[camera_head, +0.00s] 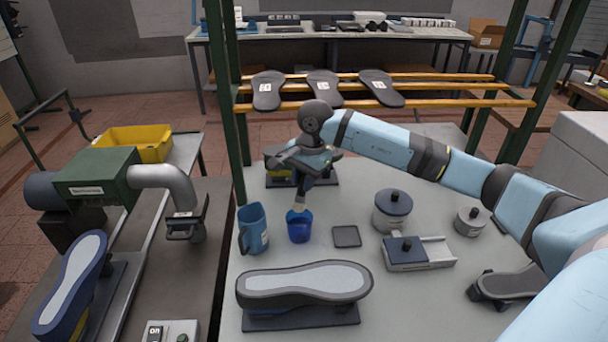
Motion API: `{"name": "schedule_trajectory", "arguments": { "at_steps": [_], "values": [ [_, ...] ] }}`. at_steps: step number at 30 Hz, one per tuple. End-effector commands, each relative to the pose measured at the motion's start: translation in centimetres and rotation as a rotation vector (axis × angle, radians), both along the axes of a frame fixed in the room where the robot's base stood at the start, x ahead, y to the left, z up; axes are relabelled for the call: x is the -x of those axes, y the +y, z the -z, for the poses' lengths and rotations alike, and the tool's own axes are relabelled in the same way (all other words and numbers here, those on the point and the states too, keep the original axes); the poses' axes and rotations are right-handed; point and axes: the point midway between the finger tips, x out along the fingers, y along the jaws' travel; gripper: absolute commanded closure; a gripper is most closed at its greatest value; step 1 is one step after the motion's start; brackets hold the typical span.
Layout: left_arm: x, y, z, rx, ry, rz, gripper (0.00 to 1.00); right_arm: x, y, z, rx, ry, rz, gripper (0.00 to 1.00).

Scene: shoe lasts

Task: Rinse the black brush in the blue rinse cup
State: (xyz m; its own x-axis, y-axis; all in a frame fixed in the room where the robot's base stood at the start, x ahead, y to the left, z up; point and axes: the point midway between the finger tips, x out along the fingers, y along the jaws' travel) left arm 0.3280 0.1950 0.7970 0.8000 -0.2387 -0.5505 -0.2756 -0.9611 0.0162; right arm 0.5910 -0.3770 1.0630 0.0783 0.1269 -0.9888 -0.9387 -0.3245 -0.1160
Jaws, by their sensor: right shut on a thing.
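The blue rinse cup (300,231) stands upright on the light grey table, just right of a blue jug. My right gripper (302,180) is above the cup, shut on the brush (299,201), which points downward. The brush's pale lower end is at the cup's mouth; I cannot tell how far it reaches inside. Its handle is mostly hidden by the gripper, so its black colour is hard to confirm. My left gripper is not in view.
The blue jug (253,230) stands close left of the cup. A small dark square pad (346,236) and a lidded grey pot (392,211) are to the right. A shoe sole on a last (305,281) lies in front. A dark stand (325,180) is behind.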

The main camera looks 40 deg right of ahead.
Motion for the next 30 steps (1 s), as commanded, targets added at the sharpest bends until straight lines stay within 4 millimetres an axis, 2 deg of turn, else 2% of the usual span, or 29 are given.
{"name": "schedule_trajectory", "arguments": {
  "at_steps": [1,21,30],
  "values": [
    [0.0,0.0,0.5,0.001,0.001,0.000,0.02,0.0,0.0,0.8,-0.002,0.002,0.000,1.00],
    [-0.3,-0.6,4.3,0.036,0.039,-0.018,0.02,0.0,0.0,7.7,0.000,0.000,0.000,1.00],
    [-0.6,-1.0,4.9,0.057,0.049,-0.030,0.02,0.0,0.0,9.3,0.000,0.000,0.001,1.00]
  ]
}}
